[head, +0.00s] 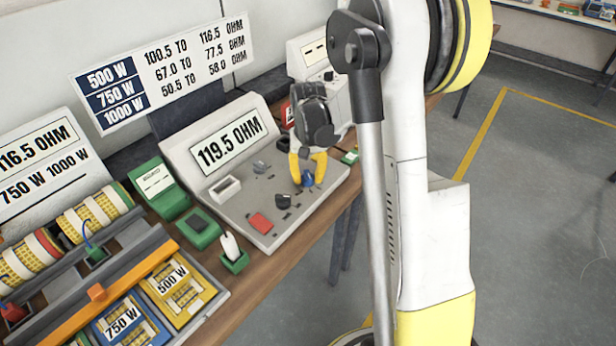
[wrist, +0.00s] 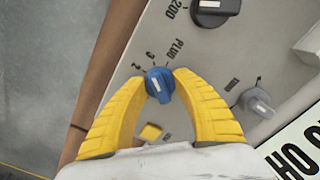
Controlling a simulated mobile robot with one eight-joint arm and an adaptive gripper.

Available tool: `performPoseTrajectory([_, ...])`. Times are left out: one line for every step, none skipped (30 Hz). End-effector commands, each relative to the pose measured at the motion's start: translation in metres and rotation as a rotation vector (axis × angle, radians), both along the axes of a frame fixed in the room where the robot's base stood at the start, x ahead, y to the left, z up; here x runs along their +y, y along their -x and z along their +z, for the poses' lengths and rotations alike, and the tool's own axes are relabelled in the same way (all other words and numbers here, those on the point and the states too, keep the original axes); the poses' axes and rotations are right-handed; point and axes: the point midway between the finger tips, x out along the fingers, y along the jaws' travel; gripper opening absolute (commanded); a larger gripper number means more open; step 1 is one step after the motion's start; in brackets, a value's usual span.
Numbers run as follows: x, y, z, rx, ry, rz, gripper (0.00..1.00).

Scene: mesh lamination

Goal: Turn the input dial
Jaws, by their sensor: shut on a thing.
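A blue dial (wrist: 158,85) with a pale pointer mark sits on the sloped grey face of the instrument panel (wrist: 185,50). The wrist view shows the word PLUG and small numerals around it. My gripper (wrist: 160,80) has its yellow fingers closed on both sides of this dial. In the head view my gripper (head: 307,172) reaches down to the same blue dial (head: 308,181), near the panel's right side. The panel's display (head: 229,143) reads 119.5 OHM. The finger pads partly hide the dial's sides.
A black knob (wrist: 215,10) and a grey knob (wrist: 257,102) sit near the dial. A red switch (head: 260,222) is on the panel. Green holders (head: 161,188) and wattage trays (head: 178,286) stand to the left.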

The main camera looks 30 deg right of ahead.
Motion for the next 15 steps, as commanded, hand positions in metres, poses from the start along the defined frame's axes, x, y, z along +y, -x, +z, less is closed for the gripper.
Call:
performPoseTrajectory([0.0000,0.0000,-0.0001,0.000,0.000,-0.020,0.03])
performPoseTrajectory([0.0000,0.0000,-0.0001,0.000,0.000,-0.030,0.03])
performPoseTrajectory([0.0000,0.0000,-0.0001,0.000,0.000,-0.044,0.03])
performPoseTrajectory([0.0000,0.0000,-0.0001,0.000,0.000,-0.052,0.03])
performPoseTrajectory([0.0000,0.0000,-0.0001,0.000,0.000,-0.059,0.03])
performPoseTrajectory([0.0000,0.0000,-0.0001,0.000,0.000,-0.068,0.03])
performPoseTrajectory([0.0000,0.0000,-0.0001,0.000,0.000,-0.074,0.03])
performPoseTrajectory([0.0000,0.0000,-0.0001,0.000,0.000,-0.078,0.03])
performPoseTrajectory([0.0000,0.0000,-0.0002,0.000,0.000,-0.082,0.03])
performPoseTrajectory([0.0000,0.0000,-0.0002,0.000,0.000,-0.085,0.03])
performPoseTrajectory([0.0000,0.0000,-0.0002,0.000,0.000,-0.086,0.03])
performPoseTrajectory([0.0000,0.0000,-0.0002,0.000,0.000,-0.088,0.03])
performPoseTrajectory([0.0000,0.0000,-0.0002,0.000,0.000,-0.089,0.03])
performPoseTrajectory([0.0000,0.0000,-0.0002,0.000,0.000,-0.089,0.03])
performPoseTrajectory([0.0000,0.0000,-0.0002,0.000,0.000,-0.089,0.03])
